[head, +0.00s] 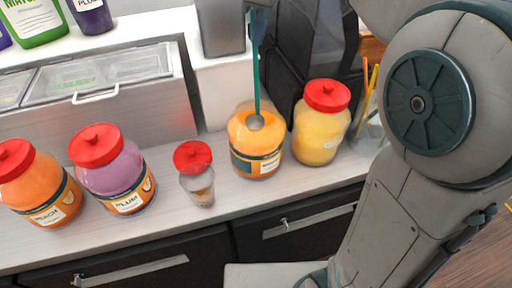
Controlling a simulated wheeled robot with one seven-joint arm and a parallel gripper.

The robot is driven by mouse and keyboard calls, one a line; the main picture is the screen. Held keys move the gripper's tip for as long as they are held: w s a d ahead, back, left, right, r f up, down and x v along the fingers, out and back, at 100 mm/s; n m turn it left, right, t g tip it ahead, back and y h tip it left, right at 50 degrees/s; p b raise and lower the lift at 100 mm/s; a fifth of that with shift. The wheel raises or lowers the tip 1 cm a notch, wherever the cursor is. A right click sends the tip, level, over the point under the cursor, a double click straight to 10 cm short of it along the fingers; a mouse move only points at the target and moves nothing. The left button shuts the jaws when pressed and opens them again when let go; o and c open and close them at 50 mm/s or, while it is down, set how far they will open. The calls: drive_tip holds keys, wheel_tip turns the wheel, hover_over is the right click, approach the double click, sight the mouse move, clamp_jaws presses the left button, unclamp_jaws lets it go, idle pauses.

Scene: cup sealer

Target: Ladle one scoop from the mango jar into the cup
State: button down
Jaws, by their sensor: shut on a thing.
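The mango jar (242,164) is the open jar with orange contents at the middle of the counter, its label too small to read surely. A ladle (257,80) with a long teal handle hangs upright, its round grey bowl at the jar's mouth. I cannot tell whether the bowl is inside or just above, or what it holds. My gripper (259,4) shows only in part at the top edge, shut on the handle's upper end. The clear cup (199,188) stands left of the mango jar, with a little brownish content low down.
A red lid (192,155) lies just behind the cup. Lidded peach (45,195) and plum (115,175) jars stand left; a lidded yellow jar (318,130) stands close right. A lidded metal bin (100,80) and dark machine (310,60) are behind.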

wheel_tip(320, 180, down, 4)
drive_tip(key=b, duration=0.2)
drive_tip(key=shift+b, duration=0.35)
idle(0.8)
wheel_tip(320, 180, up, 13)
drive_tip(key=p, duration=0.6)
drive_tip(key=shift+r+p, duration=0.2)
drive_tip(key=shift+p, duration=0.15)
idle(0.7)
idle(0.9)
